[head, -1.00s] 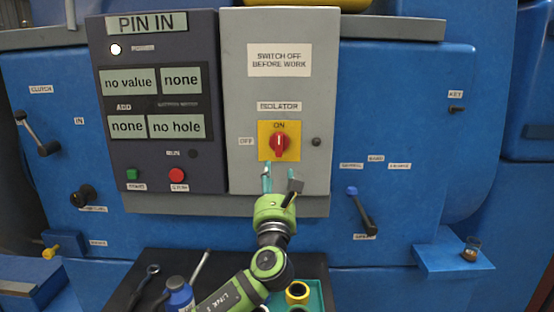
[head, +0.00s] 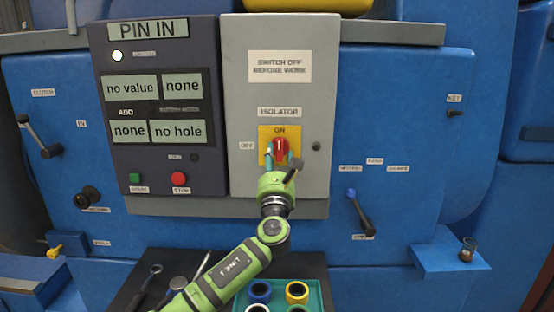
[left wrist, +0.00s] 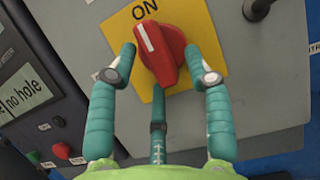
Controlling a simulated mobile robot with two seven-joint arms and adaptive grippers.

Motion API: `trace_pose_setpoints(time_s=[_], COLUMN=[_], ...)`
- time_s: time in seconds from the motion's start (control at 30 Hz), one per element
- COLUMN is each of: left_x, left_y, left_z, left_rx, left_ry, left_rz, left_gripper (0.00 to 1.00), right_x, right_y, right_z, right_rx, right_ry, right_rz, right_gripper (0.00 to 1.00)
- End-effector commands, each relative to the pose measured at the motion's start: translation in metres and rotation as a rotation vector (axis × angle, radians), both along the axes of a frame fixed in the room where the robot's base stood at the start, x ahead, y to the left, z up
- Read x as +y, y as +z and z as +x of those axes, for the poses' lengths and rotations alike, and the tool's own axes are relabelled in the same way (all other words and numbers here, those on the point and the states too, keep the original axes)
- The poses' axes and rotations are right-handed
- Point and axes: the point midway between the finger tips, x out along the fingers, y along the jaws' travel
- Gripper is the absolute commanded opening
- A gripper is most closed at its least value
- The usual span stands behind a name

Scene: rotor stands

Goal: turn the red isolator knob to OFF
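The red isolator knob (head: 280,149) sits on a yellow plate (head: 264,134) on the grey cabinet, with ON above it and OFF to its left. In the left wrist view the knob (left wrist: 163,55) has its white mark toward ON. My left gripper (head: 281,158) is at the knob. In the wrist view its teal fingers (left wrist: 162,62) stand open on either side of the knob, with gaps visible, so it is not closed on it. My right gripper is not in view.
A dark panel (head: 160,105) with green and red buttons is to the left. A blue-tipped lever (head: 359,210) is lower right. A teal tray (head: 318,292) with several coloured rings lies below, beside tools on a dark surface.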

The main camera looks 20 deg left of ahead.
Motion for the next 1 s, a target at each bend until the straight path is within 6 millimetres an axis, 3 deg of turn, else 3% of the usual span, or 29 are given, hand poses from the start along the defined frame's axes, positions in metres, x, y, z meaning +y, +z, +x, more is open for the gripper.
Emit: trace_pose_setpoints(time_s=[0.03, 0.1, 0.57, 1.0], left_x=[0.0, 0.0, -0.002, -0.009], left_y=[0.0, 0.0, -0.003, -0.006], left_z=[0.0, 0.0, 0.0, 0.002], left_rx=[0.0, 0.0, -0.014, -0.106], left_ry=[0.0, 0.0, -0.002, -0.002], left_rz=[0.0, 0.0, -0.047, -0.367], left_gripper=[0.28, 0.0, 0.0, 0.0], right_x=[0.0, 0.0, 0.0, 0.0], right_y=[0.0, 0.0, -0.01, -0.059], right_z=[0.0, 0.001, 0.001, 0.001], right_rx=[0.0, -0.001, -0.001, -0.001], right_ry=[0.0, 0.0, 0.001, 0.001], right_rz=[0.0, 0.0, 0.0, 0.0], right_gripper=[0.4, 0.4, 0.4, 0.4])
